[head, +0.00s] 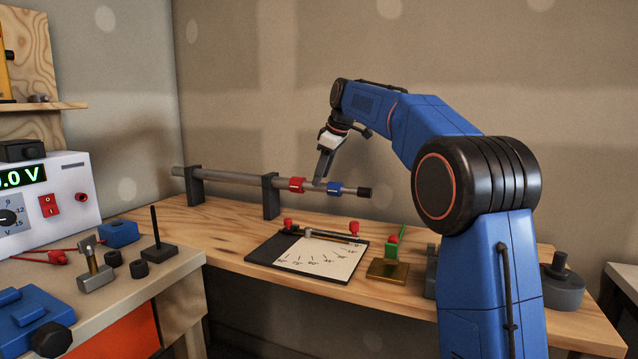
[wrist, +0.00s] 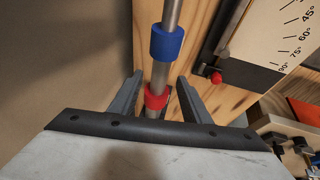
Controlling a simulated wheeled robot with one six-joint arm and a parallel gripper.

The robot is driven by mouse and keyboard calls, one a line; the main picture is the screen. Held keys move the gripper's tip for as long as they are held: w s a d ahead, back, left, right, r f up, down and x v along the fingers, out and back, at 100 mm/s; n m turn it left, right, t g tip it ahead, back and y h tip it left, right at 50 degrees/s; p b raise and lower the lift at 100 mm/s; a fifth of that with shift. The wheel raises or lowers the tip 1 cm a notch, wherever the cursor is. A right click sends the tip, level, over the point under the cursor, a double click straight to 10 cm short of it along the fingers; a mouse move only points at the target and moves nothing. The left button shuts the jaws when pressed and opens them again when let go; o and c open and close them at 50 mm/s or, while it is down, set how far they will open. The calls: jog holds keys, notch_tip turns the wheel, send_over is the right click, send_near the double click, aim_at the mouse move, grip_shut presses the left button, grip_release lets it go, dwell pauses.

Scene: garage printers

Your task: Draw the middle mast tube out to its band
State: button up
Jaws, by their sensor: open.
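A grey telescoping mast lies level through two dark stands. Its thick outer tube (head: 232,177) reaches to a red collar (head: 297,184). A short length of the middle tube (wrist: 160,73) shows between the red and the blue collar (head: 334,188). Beyond the blue collar a thinner tube ends in a black cap (head: 364,192). My gripper (head: 320,181) is over the mast between the collars. In the wrist view its open fingers (wrist: 160,80) lie either side of the tube and red collar, with visible gaps. I see no separate band on the middle tube.
The nearer dark stand (head: 271,196) is left of my gripper. An angle-scale board (head: 310,258) with red knobs lies below the mast, beside a brass block (head: 388,271) with a green and red piece. The wall stands close behind.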

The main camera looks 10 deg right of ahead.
jog(key=shift+x, duration=1.7)
jog(key=shift+c, duration=0.6)
grip_shut()
jog(key=s+d, duration=0.4)
jog(key=d, duration=0.1)
jog(key=s+d, duration=0.2)
jog(key=d, duration=0.1)
jog(key=shift+o, duration=0.6)
grip_release()
jog(key=shift+d, duration=0.1)
jog(key=v, duration=1.7)
jog(key=shift+r, duration=0.2)
